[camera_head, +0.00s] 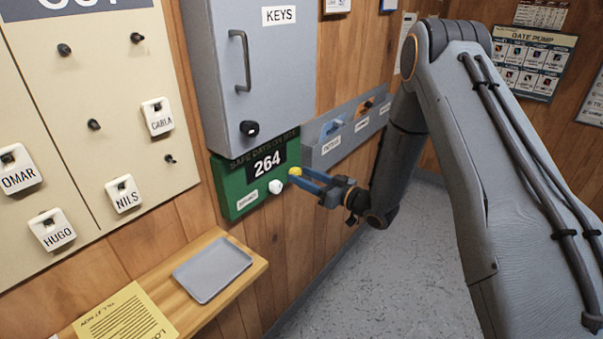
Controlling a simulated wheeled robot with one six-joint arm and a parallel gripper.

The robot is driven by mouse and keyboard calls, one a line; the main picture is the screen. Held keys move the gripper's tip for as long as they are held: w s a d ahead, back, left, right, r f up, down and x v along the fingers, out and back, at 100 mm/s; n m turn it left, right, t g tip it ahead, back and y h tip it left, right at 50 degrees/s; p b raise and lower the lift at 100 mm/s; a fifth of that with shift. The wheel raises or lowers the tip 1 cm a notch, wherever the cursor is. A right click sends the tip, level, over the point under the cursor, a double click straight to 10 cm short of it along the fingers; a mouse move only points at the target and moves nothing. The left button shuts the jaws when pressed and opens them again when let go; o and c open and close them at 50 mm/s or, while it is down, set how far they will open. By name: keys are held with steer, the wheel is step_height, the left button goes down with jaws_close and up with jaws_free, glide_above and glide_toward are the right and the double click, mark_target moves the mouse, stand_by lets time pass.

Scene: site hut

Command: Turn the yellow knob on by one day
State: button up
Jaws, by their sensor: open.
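The green day-counter board (228,183) hangs on the wood wall under the grey key cabinet and reads 264. The yellow knob (295,171) is at the board's right side, partly hidden by my gripper. A white knob (275,187) sits just left of it, lower on the board. My gripper (297,178) comes in from the right, its blue fingers pointing left at the yellow knob. The fingers are apart, with the tips right by the knob. I cannot tell whether they touch it.
The grey key cabinet (268,70) with a handle and black knob is above the board. A grey wall rack (322,160) is to the right. A wooden shelf (245,268) with a grey tray (212,269) and a yellow sheet (125,318) juts out below. Name tags hang on pegs at left.

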steer(key=shift+w+a, duration=0.45)
steer(key=shift+a, duration=0.15)
steer(key=c, duration=1)
steer(key=shift+c, duration=0.2)
steer(key=shift+m, duration=0.3)
steer(key=m+b, duration=0.1)
steer(key=m, duration=0.2)
steer(key=shift+f, duration=0.1)
steer(key=shift+d+m+b, duration=0.1)
steer(key=shift+m+b, duration=0.35)
steer(key=shift+m, duration=1.15)
